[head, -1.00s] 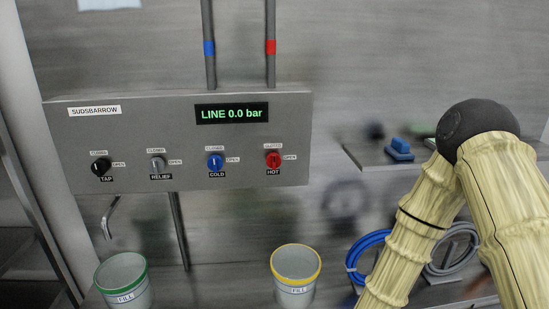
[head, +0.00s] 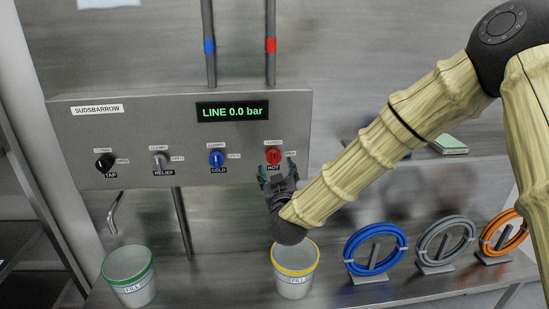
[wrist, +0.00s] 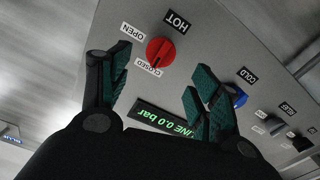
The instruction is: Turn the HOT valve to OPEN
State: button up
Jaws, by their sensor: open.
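The red HOT valve knob (head: 273,155) is on the grey panel (head: 75,140), at the right end of the valve row. In the wrist view the red knob (wrist: 160,52) has its white mark toward the CLOSED label (wrist: 149,65); the OPEN label (wrist: 131,32) is beside it. My gripper (head: 278,174) is just below the knob in the head view and partly covers the area under it. In the wrist view my gripper (wrist: 158,75) is open and empty, with the knob beyond the fingertips, nearer the left finger. I see no contact.
The blue COLD knob (head: 216,159) is left of HOT, then RELIEF (head: 160,160) and TAP (head: 104,163). The display (head: 232,111) reads LINE 0.0 bar. A yellow-rimmed bucket (head: 296,284) stands below my gripper. Hose coils (head: 375,250) stand to the right.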

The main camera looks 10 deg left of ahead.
aim_at(274, 158)
jog(key=p+x, duration=0.2)
jog(key=x, duration=0.5)
jog(key=shift+w+a, duration=0.1)
jog(key=shift+w, duration=0.2)
jog(key=c, duration=1)
